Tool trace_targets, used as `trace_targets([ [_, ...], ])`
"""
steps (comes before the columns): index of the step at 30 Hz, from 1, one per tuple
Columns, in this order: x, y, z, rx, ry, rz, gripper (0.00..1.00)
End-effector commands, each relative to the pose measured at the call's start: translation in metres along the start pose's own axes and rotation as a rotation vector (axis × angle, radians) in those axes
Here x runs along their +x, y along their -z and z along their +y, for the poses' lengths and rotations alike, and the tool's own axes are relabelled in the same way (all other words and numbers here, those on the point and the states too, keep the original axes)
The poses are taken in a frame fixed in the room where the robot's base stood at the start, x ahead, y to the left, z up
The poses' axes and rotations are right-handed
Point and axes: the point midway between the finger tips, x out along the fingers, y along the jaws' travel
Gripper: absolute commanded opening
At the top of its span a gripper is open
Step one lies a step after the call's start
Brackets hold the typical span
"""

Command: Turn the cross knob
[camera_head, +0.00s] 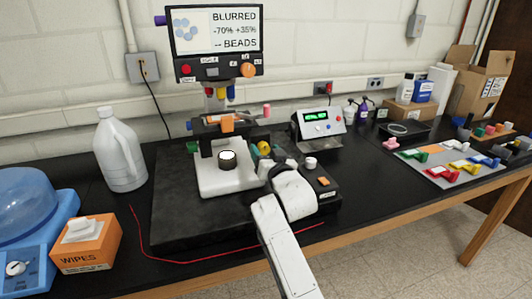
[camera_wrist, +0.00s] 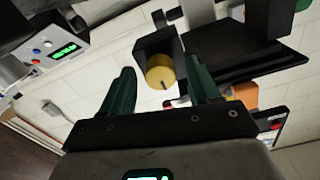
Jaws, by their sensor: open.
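A round yellow knob (camera_wrist: 160,76) with a dark blue mark sits on a black block in the wrist view. My gripper (camera_wrist: 160,67) is open, with one dark green finger on each side of the knob. I cannot tell whether either finger touches it. In the head view, a yellow knob (camera_head: 264,147) shows on the right side of the microscope-like instrument (camera_head: 222,181), just beyond my white arm. No cross shape can be made out on it. My arm hides most of my gripper there.
A control box (camera_head: 320,124) with a green display stands behind right. Coloured parts lie on a grey mat (camera_head: 425,172) at right.

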Motion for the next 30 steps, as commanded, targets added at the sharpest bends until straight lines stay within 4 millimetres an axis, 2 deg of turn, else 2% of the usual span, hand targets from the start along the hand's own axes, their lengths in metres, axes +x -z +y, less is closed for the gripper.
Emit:
trace_targets([
  [3, -0.0001, 0.0000, -0.0001, 0.000, 0.000, 0.000, 0.61],
  [20, -0.0002, -0.0001, -0.0001, 0.000, 0.000, 0.000, 0.07],
  [30, -0.0002, -0.0014, 0.0002, -0.047, 0.000, 0.000, 0.06],
])
